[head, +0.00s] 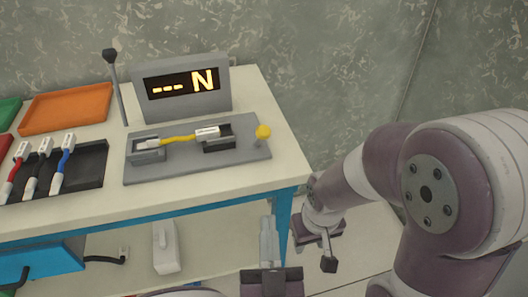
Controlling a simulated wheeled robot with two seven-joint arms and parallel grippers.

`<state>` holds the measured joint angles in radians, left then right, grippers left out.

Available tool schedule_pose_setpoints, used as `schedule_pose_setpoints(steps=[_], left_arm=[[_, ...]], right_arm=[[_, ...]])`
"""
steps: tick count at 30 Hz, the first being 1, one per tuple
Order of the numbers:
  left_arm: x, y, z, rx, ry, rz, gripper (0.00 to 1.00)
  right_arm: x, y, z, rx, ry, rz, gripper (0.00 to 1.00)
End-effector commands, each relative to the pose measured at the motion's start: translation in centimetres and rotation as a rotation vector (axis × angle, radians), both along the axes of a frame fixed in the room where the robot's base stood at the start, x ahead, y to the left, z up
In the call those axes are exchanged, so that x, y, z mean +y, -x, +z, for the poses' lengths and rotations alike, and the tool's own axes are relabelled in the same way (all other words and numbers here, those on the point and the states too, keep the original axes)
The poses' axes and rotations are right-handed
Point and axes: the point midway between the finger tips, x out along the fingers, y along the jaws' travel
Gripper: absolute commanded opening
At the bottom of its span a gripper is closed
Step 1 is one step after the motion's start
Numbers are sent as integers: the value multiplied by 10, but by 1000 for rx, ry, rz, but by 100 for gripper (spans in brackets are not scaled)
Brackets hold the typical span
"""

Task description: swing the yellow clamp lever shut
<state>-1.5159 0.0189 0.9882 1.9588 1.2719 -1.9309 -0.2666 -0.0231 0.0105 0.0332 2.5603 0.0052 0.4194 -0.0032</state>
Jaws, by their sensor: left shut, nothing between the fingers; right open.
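The yellow clamp lever shows as a round yellow knob (263,132) on a short stem at the right end of the grey fixture plate (190,171). A yellow cable (178,139) lies across the plate between a grey block (148,155) and a dark clamp block (219,143); its white labelled plug (207,132) is at the dark block. My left gripper (268,226) is shut and empty, in front of the table's right front corner, below the knob. My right gripper (316,250) is open and empty, right of that corner. Neither touches the lever.
A display (182,88) reading "--- N" stands behind the plate, beside a black-knobbed post (111,58). A dark tray (95,178) with red, black and blue cables and an orange tray (67,109) are at left. A lower shelf (205,250) holds a white object (165,247).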

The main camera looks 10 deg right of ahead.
Motion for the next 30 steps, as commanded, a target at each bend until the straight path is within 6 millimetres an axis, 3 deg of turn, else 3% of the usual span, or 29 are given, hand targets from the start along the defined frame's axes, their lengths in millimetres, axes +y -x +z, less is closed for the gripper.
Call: schedule_pose_setpoints(steps=[18,24,30], left_arm=[[-18,-106,46,-2,1,3,0],[-21,-121,53,0,-1,0,0],[-22,-123,54,0,-1,-1,0]], right_arm=[[0,0,-8,0,0,0,43],[0,0,-10,0,0,0,43],[0,0,-9,0,0,0,43]])
